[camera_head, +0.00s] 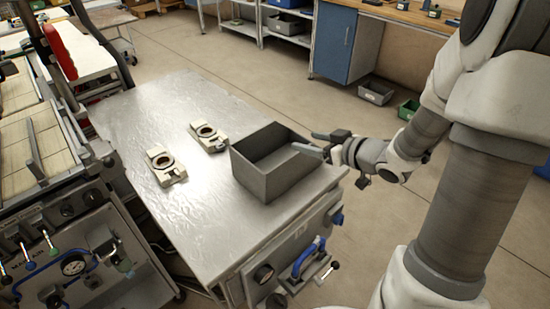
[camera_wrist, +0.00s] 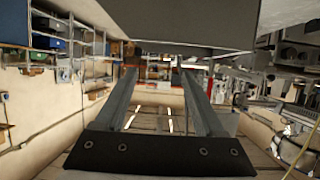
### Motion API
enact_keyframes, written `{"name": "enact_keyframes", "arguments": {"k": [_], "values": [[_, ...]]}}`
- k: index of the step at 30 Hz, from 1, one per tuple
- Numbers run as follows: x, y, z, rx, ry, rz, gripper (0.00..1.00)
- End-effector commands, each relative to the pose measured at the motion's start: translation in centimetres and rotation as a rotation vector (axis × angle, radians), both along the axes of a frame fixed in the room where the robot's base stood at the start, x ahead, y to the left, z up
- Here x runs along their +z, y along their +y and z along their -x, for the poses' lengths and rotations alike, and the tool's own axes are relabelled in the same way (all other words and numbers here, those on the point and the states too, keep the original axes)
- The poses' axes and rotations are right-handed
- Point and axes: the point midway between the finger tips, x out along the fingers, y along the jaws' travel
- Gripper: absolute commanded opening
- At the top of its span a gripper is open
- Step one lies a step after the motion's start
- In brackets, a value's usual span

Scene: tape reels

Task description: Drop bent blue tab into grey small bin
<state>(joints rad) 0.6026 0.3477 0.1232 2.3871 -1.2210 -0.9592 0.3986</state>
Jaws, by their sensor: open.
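The grey small bin (camera_head: 290,182) stands on the right part of the metal table, open at the top. The part of its inside that shows looks empty; its near floor is hidden by the wall. My gripper (camera_head: 314,142) reaches in from the right at the bin's right rim, its fingers pointing left. Whether it touches the rim cannot be told. In the wrist view my gripper (camera_wrist: 159,72) has its two fingers wide apart with nothing between them. A grey surface, probably the bin, fills the top of that view. I cannot make out a bent blue tab in either view.
Two beige blocks with brown rings, one nearer (camera_head: 165,167) and one farther (camera_head: 208,137), sit left of the bin on the metal table (camera_head: 150,110). The table's left and back are clear. A blue handle (camera_head: 308,260) is on the table's front side. A machine stands at left.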

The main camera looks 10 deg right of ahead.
Motion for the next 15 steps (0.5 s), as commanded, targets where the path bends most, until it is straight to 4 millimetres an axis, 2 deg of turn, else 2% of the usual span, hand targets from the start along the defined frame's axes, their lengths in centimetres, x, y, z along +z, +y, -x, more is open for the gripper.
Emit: {"name": "enact_keyframes", "arguments": {"k": [1,9,15], "values": [[0.9,-0.8,1.1,-0.006,-0.001,0.001,0.71],[3.1,-3.5,5.9,-0.004,0.000,0.001,0.71],[3.9,-4.6,7.8,-0.001,0.000,0.000,0.71]]}}
